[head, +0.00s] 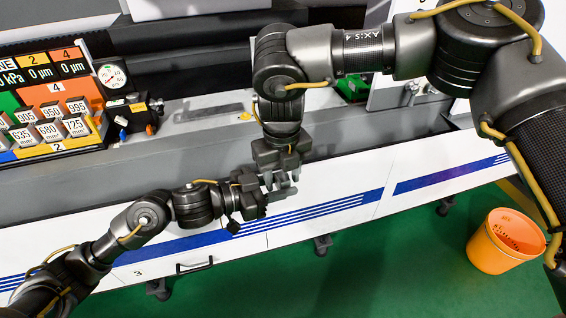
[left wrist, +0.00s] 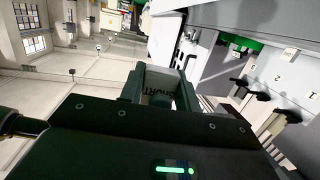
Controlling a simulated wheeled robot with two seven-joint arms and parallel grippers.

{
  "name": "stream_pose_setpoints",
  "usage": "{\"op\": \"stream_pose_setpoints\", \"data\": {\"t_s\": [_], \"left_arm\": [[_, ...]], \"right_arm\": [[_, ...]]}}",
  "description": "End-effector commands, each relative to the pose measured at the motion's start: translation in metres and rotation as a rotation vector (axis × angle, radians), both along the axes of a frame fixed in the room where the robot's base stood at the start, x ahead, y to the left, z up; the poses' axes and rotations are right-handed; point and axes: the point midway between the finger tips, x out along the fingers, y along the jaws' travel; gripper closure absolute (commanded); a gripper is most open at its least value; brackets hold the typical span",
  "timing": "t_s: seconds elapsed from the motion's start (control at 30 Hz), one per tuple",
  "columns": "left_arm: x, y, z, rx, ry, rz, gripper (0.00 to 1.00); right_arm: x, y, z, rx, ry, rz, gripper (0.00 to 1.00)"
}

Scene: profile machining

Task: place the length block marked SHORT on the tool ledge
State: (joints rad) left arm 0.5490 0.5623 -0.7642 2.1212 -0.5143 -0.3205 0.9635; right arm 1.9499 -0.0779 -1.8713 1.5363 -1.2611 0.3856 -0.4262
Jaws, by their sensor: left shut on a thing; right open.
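My left gripper (head: 262,197) comes in from the left in the head view, in front of the white cabinet front. In the left wrist view its jaws (left wrist: 161,90) are shut on a grey length block (left wrist: 159,98) with dark lettering that looks like SHORT, partly covered. In the head view I cannot make out the block. My right gripper (head: 284,183) is open and points down, right beside the left gripper; whether they touch I cannot tell. A long grey ledge (head: 190,133) runs behind both grippers. Which part is the tool ledge I cannot tell.
A panel (head: 52,100) with numbered tiles and a dial gauge (head: 112,76) stands at the left. Small coloured items sit beside it. A green object (head: 352,88) is behind the right arm. An orange bin (head: 505,243) stands on the green floor. The ledge's middle looks mostly clear.

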Motion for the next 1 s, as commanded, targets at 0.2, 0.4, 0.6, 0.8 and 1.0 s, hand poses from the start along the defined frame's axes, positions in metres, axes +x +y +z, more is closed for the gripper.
{"op": "stream_pose_setpoints", "data": {"t_s": [0.2, 0.4, 0.6, 0.8, 1.0], "left_arm": [[0.0001, 0.0, 0.0009, -0.001, -0.002, 0.0, 1.0], [0.0002, -0.0001, 0.0009, -0.002, -0.001, 0.0, 1.0], [0.0002, -0.0001, 0.0009, -0.002, -0.001, 0.0, 1.0], [0.0002, -0.0001, 0.0009, -0.001, -0.002, 0.0, 1.0], [0.0, -0.0001, 0.0007, -0.001, 0.0, 0.0, 0.42]], "right_arm": [[0.0, 0.0, -0.0055, 0.0, 0.0, 0.0, 0.53], [0.0, 0.0, -0.0053, 0.0, 0.0, 0.0, 0.58], [0.0, 0.0, -0.0051, 0.0, 0.0, 0.0, 0.84], [0.0, 0.0, -0.005, 0.0, -0.001, 0.0, 1.0], [0.0002, 0.0, -0.0045, 0.0, -0.001, 0.0, 1.0]]}}
